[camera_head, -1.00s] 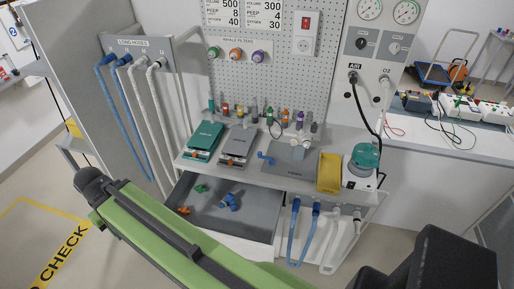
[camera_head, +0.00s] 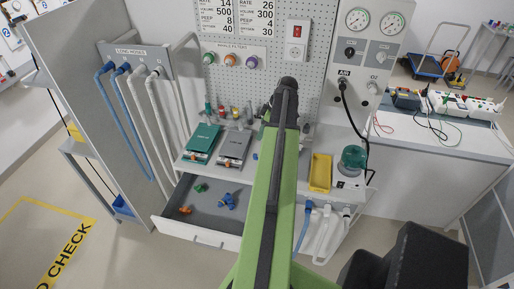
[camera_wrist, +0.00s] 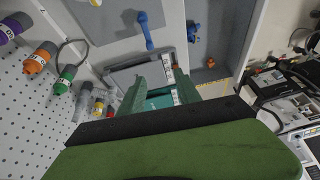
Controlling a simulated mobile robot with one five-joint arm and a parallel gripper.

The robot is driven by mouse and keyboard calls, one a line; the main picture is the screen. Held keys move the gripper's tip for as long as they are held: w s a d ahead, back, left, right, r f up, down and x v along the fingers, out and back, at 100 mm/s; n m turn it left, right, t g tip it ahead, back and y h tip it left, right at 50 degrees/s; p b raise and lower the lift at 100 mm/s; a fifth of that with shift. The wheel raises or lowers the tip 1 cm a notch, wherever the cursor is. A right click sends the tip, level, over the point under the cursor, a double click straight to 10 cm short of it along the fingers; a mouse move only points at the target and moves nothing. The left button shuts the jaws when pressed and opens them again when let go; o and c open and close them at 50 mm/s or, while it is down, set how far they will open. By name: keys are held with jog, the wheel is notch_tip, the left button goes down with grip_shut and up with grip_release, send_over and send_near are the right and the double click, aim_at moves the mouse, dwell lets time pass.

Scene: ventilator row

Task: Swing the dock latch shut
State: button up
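A grey dock plate lies on the bench and shows in the wrist view (camera_wrist: 100,22), with a small blue lever-like piece (camera_wrist: 147,30) on it. I cannot tell for sure whether this piece is the dock latch. In the head view my green arm covers most of that plate. My arm's dark end (camera_head: 287,86) is raised in front of the pegboard, above the bench. A wide green and black part of mine fills the bottom of the wrist view.
A teal device (camera_head: 202,138) and a grey device (camera_head: 235,146) sit left of my arm. A yellow tray (camera_head: 320,172) and a teal-topped jar (camera_head: 353,158) stand right. Below, an open drawer (camera_head: 205,234) holds small blue, green and orange parts. Hoses hang at left and below the bench.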

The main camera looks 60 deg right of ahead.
aim_at(255, 154)
jog(key=s+d, duration=0.3)
jog(key=b+x, duration=1.6)
jog(key=x, duration=0.1)
jog(key=shift+w, duration=0.25)
jog(key=shift+a+r, duration=0.1)
jog(key=shift+r, duration=0.05)
